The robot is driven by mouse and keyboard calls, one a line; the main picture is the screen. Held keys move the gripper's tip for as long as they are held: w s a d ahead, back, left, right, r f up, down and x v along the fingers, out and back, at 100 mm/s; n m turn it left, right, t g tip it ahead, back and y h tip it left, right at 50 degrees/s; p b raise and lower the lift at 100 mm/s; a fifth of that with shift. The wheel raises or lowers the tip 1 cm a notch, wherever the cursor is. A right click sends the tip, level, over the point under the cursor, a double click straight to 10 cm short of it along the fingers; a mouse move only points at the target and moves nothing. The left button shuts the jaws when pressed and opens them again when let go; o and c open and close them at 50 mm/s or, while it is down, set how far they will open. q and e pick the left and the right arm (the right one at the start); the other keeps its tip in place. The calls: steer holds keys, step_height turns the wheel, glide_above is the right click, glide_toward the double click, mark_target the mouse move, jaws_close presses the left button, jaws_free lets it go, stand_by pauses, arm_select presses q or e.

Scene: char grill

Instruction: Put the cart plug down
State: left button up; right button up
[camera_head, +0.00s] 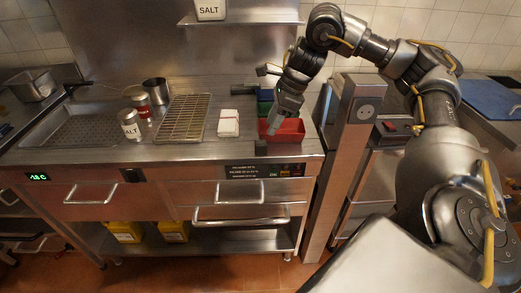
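My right gripper (273,129) points down over the red bin at the right end of the steel counter. Its fingers are small and dark here, and I cannot tell whether they are open or shut. A small black block (261,148) sits at the counter's front edge, just below the fingertips. It may be the cart plug, but it is too small to be sure, and I cannot tell whether the gripper touches it. A wall-type socket (366,111) is on the steel post (350,150) to the right; nothing is plugged into it. My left gripper is not in view.
The red bin (292,132) stands under my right gripper. To its left are a white stack (229,123), a wire rack (183,118), a salt shaker (130,125) and a metal cup (155,91). A blue board (490,98) lies far right.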

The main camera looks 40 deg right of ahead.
mark_target(263, 142)
steer(key=x, duration=0.2)
steer(key=b+x, duration=0.1)
steer(key=x, duration=0.1)
steer(key=shift+d+f, duration=0.1)
steer(key=shift+d, duration=0.1)
steer(key=shift+x, duration=2.65)
steer(key=shift+a, duration=0.1)
jaws_close()
